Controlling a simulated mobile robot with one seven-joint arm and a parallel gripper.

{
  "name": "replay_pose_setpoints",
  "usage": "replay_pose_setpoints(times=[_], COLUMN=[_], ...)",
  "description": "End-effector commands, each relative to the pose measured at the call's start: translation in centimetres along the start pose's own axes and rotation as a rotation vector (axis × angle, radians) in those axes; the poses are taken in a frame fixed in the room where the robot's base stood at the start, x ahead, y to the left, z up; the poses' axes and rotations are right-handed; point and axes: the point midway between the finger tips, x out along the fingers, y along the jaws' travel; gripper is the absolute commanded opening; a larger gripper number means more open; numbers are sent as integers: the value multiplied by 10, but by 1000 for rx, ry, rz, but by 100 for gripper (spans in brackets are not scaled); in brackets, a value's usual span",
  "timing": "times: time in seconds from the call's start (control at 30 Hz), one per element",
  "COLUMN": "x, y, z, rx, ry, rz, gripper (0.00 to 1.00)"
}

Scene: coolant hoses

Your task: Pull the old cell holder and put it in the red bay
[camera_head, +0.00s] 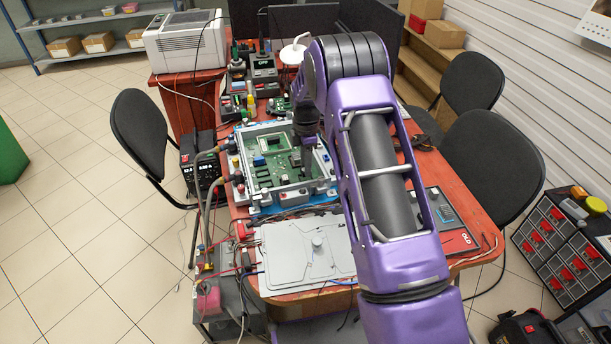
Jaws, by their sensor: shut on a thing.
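An open grey housing (240,187) with a green circuit board (266,172) inside sits on the table. My gripper (307,152) points down over the right part of the board. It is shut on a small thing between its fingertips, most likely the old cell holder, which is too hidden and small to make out. I cannot tell whether it still touches the board. The red bay (463,240), marked OLD, is at the right end of a dark tray (434,203), to the right of my arm.
A grey cover plate (290,262) with a knob lies in front of the housing. Hoses and cables run along the table's left edge. Electronics and a white printer (184,42) stand behind. My purple arm hides the table between housing and tray.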

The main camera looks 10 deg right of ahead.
Motion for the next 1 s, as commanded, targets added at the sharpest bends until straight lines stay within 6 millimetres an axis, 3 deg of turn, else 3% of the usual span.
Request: replay_pose_setpoints(times=[0.43,0.83,0.93,1.0], x=[-20,-23,-35,-54], y=[0,0,0,-2], z=[0,0,0,0], rx=[0,1,9,28], ry=[-1,-1,0,1], rz=[0,0,2,4], gripper=[0,0,0,0])
